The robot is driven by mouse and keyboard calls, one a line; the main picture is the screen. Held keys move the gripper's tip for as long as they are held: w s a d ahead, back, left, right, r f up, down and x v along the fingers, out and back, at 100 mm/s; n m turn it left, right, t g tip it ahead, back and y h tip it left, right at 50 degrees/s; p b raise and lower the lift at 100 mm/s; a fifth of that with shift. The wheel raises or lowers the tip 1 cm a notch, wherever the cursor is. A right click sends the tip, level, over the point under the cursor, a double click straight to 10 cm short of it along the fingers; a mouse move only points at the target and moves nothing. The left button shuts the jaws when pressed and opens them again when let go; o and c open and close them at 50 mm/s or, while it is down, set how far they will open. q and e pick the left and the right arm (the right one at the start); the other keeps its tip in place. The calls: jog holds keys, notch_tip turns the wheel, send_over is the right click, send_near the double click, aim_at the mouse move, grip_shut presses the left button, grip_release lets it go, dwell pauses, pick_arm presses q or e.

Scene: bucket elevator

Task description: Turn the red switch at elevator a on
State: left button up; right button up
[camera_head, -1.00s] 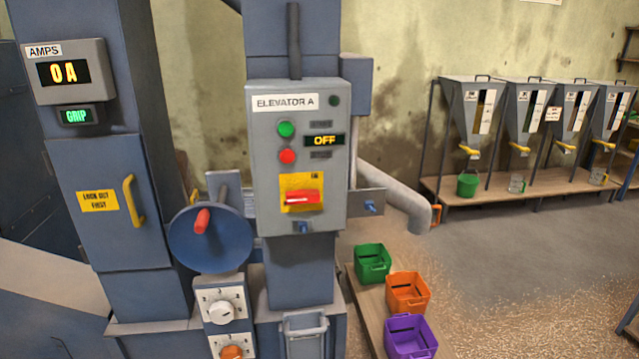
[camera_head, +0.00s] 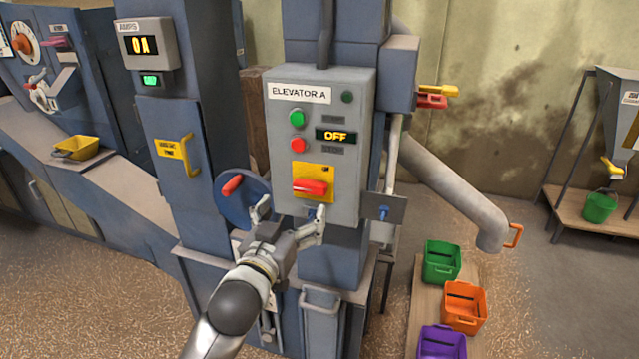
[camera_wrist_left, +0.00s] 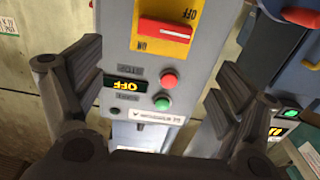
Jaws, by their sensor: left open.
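The elevator A control box (camera_head: 348,160) is grey, with a green button, a red button and a display reading OFF. The red switch (camera_head: 310,187) is a handle lying horizontally on a yellow plate (camera_head: 327,170) low on the box. My left gripper (camera_head: 290,212) is open and empty in front of the box, just below and left of the switch. In the left wrist view the red switch (camera_wrist_left: 164,29) shows upside down between the open fingers (camera_wrist_left: 150,95), apart from them, with ON and OFF marks on its plate. My right gripper is not seen.
A blue wheel with a red handle (camera_head: 231,186) is close to my left gripper, on its left. A yellow door handle (camera_head: 190,155) is farther left. A pipe (camera_head: 455,190) and green, orange and purple bins (camera_head: 442,340) are at the right.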

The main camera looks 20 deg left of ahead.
aim_at(308, 186)
pick_arm(q)
jog(key=w+p, duration=0.2)
jog(key=w, duration=0.6)
jog(key=shift+w, duration=0.35)
jog(key=shift+w+f, duration=0.15)
jog(key=shift+w, duration=0.7)
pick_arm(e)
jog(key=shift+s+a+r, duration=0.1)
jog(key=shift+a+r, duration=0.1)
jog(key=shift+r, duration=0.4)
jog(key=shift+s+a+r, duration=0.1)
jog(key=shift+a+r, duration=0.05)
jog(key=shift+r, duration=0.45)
pick_arm(q)
jog(key=shift+c, duration=0.3)
jog(key=c, duration=1)
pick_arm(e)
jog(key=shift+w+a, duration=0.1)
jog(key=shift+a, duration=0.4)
